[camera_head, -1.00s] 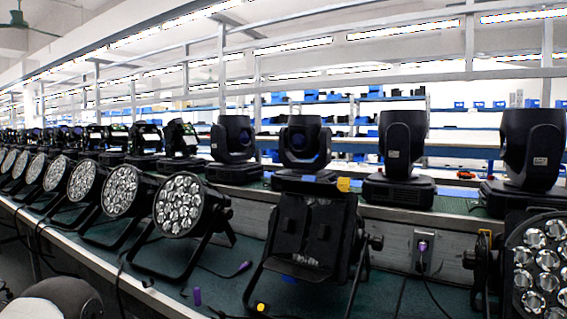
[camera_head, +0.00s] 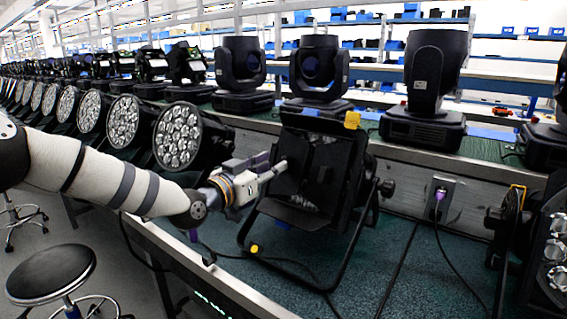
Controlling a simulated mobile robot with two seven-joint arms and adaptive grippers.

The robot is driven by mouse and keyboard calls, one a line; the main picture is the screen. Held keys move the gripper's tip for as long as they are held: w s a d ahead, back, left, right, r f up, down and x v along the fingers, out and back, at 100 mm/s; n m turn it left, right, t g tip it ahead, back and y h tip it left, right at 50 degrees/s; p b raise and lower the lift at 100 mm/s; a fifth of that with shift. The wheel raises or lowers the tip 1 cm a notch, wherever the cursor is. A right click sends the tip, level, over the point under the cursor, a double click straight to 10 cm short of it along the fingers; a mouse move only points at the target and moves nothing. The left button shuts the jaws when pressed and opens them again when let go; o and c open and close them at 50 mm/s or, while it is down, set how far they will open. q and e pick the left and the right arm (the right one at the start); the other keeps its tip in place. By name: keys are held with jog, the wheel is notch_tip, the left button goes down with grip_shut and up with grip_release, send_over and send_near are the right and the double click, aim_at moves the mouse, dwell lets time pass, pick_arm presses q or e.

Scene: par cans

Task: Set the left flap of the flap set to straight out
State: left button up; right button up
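The flap set (camera_head: 318,172) is on the front of a black par can that stands on a tilted bracket on the green bench. Its dark panels are hard to tell apart. The left flap (camera_head: 291,182) seems to lie folded inward over the front, partly behind my gripper. A lower flap (camera_head: 292,214) sticks out toward me. My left gripper (camera_head: 279,167) comes in from the left, with its pale fingertip at the left flap. I cannot tell whether it touches, or whether the fingers are apart. My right gripper is not in view.
A row of par cans with round lenses (camera_head: 180,137) stands on the left of the bench (camera_head: 372,262). Moving-head lights (camera_head: 425,85) stand on the ledge behind. Another par can (camera_head: 552,240) is at the right. A black stool (camera_head: 52,273) stands at the lower left.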

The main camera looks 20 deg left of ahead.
aim_at(290, 165)
pick_arm(q)
jog(key=w, duration=0.1)
jog(key=w+d, duration=0.1)
jog(key=w+f, duration=0.1)
jog(key=w, duration=0.1)
jog(key=shift+d+b, duration=0.2)
jog(key=shift+b, duration=0.15)
jog(key=shift+w+d+r, duration=0.1)
jog(key=shift+w+r, duration=0.05)
grip_shut()
